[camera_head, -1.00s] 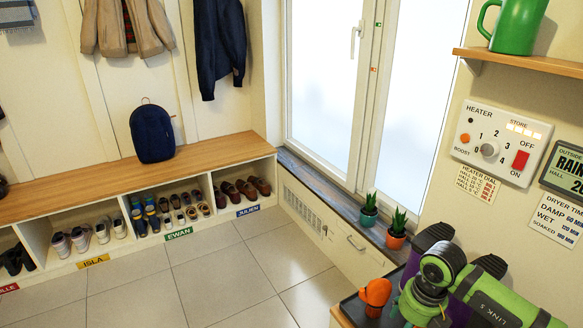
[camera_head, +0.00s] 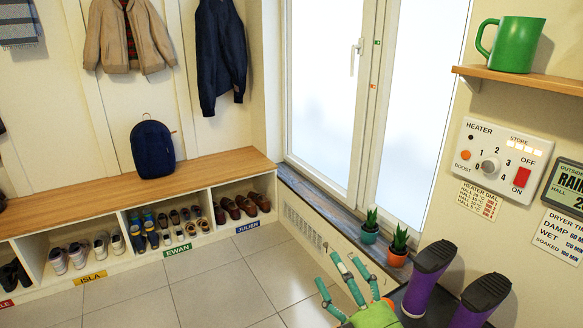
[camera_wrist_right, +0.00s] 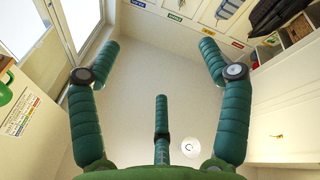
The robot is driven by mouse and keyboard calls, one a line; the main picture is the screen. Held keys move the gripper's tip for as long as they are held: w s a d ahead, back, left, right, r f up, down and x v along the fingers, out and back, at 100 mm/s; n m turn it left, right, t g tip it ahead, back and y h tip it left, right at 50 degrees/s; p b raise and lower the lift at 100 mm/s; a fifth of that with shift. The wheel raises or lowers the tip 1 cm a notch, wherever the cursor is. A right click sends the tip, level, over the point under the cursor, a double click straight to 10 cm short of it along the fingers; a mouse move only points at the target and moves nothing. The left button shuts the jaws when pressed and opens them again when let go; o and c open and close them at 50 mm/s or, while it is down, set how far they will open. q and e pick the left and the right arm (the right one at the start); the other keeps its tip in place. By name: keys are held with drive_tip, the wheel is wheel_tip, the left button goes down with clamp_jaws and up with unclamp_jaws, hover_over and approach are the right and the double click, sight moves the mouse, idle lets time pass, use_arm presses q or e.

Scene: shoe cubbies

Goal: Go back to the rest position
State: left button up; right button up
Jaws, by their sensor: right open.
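My right gripper (camera_head: 338,270) is open and empty at the bottom of the head view, with its teal fingers spread. It is left of two upturned purple boots with dark soles (camera_head: 435,256) (camera_head: 487,291), and apart from them. My left gripper is not in view.
The boots stand on a dark-topped unit (camera_head: 410,312) at lower right. Two potted plants (camera_head: 370,232) (camera_head: 398,254) stand on the window sill. The bench with shoe cubbies (camera_head: 205,178) is at left. The tiled floor (camera_head: 215,290) between is clear.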

drive_tip(key=s+d+f+m+g+h, duration=0.4)
drive_tip(key=d+f+m+h, duration=0.15)
drive_tip(key=f, duration=0.35)
drive_tip(key=s+d+f+m+g+h, duration=0.4)
drive_tip(key=d+f+m+h, duration=0.1)
drive_tip(key=d+f+m, duration=0.25)
drive_tip(key=s+a+f+g+y, duration=0.1)
drive_tip(key=s+f+g, duration=0.35)
drive_tip(key=s, duration=0.45)
drive_tip(key=s+a+f+g+y, duration=0.1)
drive_tip(key=s+a+f+g, duration=0.1)
drive_tip(key=s+f+g, duration=0.45)
drive_tip(key=s+f+t+p, duration=0.25)
drive_tip(key=f+p, duration=0.35)
drive_tip(key=f, duration=0.9)
use_arm(q)
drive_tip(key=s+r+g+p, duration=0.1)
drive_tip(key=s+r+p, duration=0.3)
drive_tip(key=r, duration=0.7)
drive_tip(key=shift+p, duration=0.85)
use_arm(e)
drive_tip(key=s+d+f+g, duration=0.1)
drive_tip(key=s+f, duration=0.3)
drive_tip(key=s, duration=0.4)
drive_tip(key=s+d+f+g, duration=0.1)
drive_tip(key=s+d+f, duration=0.1)
drive_tip(key=s+f, duration=0.3)
drive_tip(key=s, duration=0.3)
drive_tip(key=shift+s+d, duration=0.15)
drive_tip(key=shift+d, duration=0.1)
